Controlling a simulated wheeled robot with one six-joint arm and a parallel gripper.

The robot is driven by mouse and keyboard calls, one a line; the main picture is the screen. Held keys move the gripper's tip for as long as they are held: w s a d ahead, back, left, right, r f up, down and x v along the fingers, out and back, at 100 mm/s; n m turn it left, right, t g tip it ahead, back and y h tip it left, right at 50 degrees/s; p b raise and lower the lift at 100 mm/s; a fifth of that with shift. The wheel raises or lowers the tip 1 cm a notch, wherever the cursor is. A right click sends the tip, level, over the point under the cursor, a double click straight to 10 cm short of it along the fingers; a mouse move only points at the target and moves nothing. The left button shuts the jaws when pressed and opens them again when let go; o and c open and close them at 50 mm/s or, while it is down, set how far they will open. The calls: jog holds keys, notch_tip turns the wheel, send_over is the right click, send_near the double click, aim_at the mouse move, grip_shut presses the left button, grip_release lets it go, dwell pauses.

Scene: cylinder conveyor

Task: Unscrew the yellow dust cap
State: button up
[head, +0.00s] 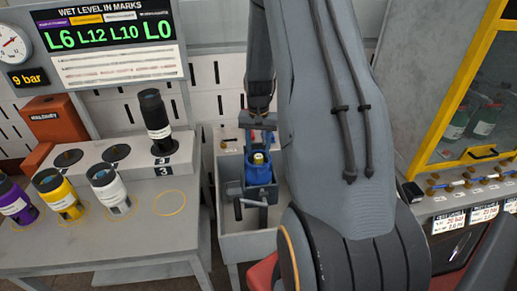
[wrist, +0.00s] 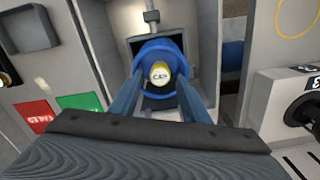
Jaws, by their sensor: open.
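The yellow dust cap (wrist: 160,74), with dark lettering on its face, sits at the top of a blue cylinder (wrist: 160,47). In the head view the cap (head: 258,158) shows on the blue cylinder (head: 258,173), which stands in a grey trough (head: 238,246). My gripper (wrist: 161,84) is open, with its two blue-grey fingers reaching toward the cap, one on each side. In the head view my gripper (head: 259,140) is just above and behind the cap. I cannot tell whether the fingers touch it. The lower cylinder is partly hidden.
A grey table (head: 110,240) at left holds a purple bottle (head: 15,200), a yellow one (head: 57,193), a white one (head: 109,189) and a black one (head: 155,120). A yellow-framed cabinet (head: 440,100) stands at right.

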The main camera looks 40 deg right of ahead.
jog(key=shift+f, duration=0.1)
jog(key=shift+f+b, duration=0.7)
jog(key=shift+f, duration=0.5)
jog(key=shift+c, duration=0.4)
grip_shut()
jog(key=n+p, duration=0.1)
jog(key=n, duration=0.3)
jog(key=shift+r, duration=0.15)
jog(key=shift+n+p, duration=0.3)
jog(key=shift+n, duration=0.8)
